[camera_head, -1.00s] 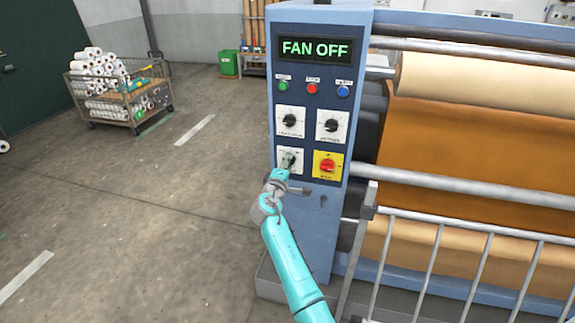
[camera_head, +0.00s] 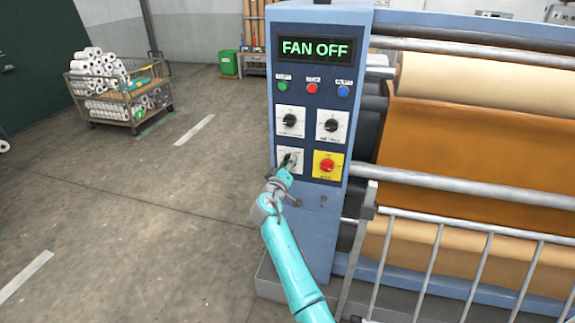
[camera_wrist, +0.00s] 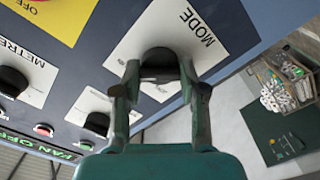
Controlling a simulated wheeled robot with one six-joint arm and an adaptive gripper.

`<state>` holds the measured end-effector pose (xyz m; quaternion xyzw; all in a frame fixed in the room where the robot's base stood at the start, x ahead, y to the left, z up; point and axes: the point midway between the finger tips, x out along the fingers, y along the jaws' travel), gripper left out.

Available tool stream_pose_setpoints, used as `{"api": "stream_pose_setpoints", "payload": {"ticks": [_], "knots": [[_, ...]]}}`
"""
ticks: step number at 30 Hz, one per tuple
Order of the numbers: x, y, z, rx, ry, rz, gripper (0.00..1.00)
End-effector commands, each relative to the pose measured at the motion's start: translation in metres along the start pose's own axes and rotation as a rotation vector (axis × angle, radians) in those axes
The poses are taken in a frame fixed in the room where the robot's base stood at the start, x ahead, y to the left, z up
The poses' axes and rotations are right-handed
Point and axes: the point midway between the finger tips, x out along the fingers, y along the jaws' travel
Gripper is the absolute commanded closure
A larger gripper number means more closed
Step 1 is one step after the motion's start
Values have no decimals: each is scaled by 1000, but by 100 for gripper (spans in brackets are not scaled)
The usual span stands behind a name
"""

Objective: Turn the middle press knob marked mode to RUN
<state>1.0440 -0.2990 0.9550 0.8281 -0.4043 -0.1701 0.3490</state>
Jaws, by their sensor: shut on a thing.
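The black mode knob (camera_wrist: 160,58) sits on a white plate (camera_wrist: 212,22) lettered MODE in the wrist view. In the head view this is the lower left plate (camera_head: 297,168) of the blue press panel, and its knob is mostly hidden by my gripper (camera_head: 287,164). In the wrist view my gripper (camera_wrist: 159,76) has one finger on each side of the knob and is shut on it. Its setting and the RUN mark cannot be read. The display (camera_head: 316,49) shows FAN OFF in green.
Right of the mode plate is a red knob on a yellow plate (camera_head: 328,177). Two black knobs (camera_head: 290,121) (camera_head: 331,125) sit above, under several coloured buttons. A railing (camera_head: 470,230) and rollers stand right.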

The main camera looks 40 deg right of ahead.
Motion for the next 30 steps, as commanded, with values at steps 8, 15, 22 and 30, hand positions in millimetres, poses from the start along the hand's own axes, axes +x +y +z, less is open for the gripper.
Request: {"api": "stream_pose_setpoints", "payload": {"ticks": [8, 15, 22, 30], "knots": [[0, -1, 2, 27, -3, -2, 93], [0, -1, 2, 27, -4, -2, 93], [0, -1, 2, 27, -3, -1, 33], [-2, -1, 1, 27, -1, -1, 33]]}}
